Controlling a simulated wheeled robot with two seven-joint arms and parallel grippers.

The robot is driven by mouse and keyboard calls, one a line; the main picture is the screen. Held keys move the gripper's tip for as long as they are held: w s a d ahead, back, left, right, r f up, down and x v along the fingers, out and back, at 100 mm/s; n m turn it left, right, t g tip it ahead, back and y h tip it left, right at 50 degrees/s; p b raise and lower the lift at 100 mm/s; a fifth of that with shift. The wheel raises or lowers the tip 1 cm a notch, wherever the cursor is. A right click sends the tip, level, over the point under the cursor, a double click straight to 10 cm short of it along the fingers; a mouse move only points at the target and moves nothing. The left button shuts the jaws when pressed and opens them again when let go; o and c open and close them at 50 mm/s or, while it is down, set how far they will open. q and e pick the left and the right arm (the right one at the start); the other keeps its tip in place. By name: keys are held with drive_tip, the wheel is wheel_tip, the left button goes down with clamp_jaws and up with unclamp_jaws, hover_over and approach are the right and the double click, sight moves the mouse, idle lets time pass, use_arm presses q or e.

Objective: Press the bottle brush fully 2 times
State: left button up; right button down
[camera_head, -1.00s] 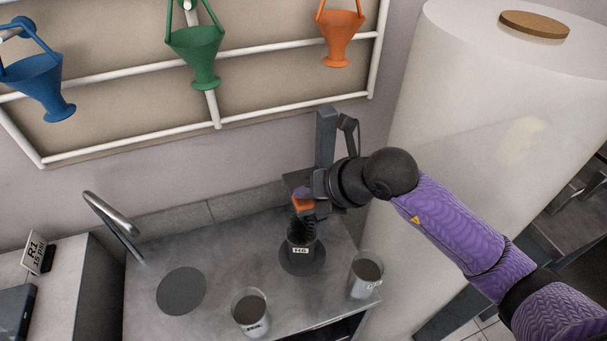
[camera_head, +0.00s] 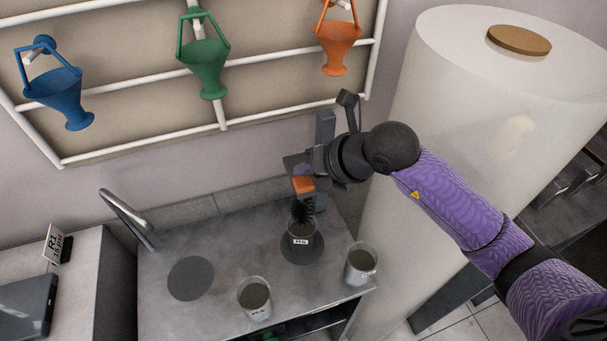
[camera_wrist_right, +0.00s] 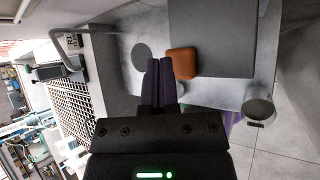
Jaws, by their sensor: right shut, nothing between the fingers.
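The bottle brush has an orange pad (camera_head: 303,186) on top and dark bristles (camera_head: 301,212) below it. The bristles hang over the mouth of a labelled glass beaker (camera_head: 302,241) standing on a dark round pad; whether their tip is inside is unclear. My right gripper (camera_head: 304,170) is shut and empty, close above the orange pad. In the right wrist view its closed fingers (camera_wrist_right: 161,82) lie just left of the orange pad (camera_wrist_right: 182,63); contact cannot be told. My left gripper is out of view.
A grey upright post (camera_head: 325,128) stands behind the brush. Two glass beakers stand at the front (camera_head: 254,299) and right (camera_head: 361,266) of the bench. A bare dark disc (camera_head: 190,279) and a curved tap (camera_head: 127,217) are at left.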

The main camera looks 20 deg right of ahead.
wheel_tip(320, 180, up, 5)
drive_tip(key=p, duration=0.4)
idle(0.3)
idle(0.4)
